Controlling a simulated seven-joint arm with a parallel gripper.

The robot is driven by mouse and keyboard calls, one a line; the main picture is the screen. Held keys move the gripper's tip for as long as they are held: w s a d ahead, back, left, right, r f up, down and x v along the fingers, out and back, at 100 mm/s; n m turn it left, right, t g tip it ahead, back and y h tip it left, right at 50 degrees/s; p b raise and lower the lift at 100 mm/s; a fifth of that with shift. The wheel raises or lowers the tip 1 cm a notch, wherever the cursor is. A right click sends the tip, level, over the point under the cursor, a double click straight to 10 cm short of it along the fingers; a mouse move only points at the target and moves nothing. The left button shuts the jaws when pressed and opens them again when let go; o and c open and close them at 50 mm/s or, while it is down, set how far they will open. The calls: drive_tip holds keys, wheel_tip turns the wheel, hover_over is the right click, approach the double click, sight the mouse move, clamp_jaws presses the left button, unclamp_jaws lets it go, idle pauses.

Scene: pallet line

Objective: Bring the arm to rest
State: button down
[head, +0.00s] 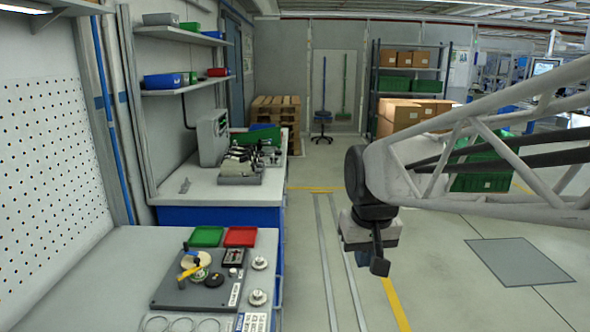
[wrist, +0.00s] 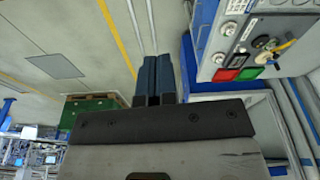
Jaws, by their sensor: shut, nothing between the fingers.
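My arm reaches in from the right in the head view, and my gripper (head: 366,258) hangs at its end over the open floor, right of the workbench (head: 100,262). In the wrist view my gripper (wrist: 154,60) shows two blue fingers side by side, shut with nothing between them. It touches nothing that I can see.
The workbench holds a grey fixture board (head: 200,290), a green tray (head: 207,236) and a red tray (head: 241,236). A second bench (head: 210,190) stands behind. Cartons (head: 405,112) and a green crate (head: 485,172) are at back right. Floor around my gripper is clear.

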drive_tip(key=s+d+f, duration=0.2)
drive_tip(key=s+d, duration=0.1)
drive_tip(key=s, duration=0.5)
drive_tip(key=s+d+f+m, duration=0.1)
drive_tip(key=s+d+f, duration=0.1)
drive_tip(key=s, duration=0.6)
drive_tip(key=shift+d+f+t, duration=0.3)
drive_tip(key=shift+d+f, duration=0.1)
drive_tip(key=shift+f, duration=0.35)
drive_tip(key=shift+w+r, duration=0.1)
drive_tip(key=shift+w, duration=0.1)
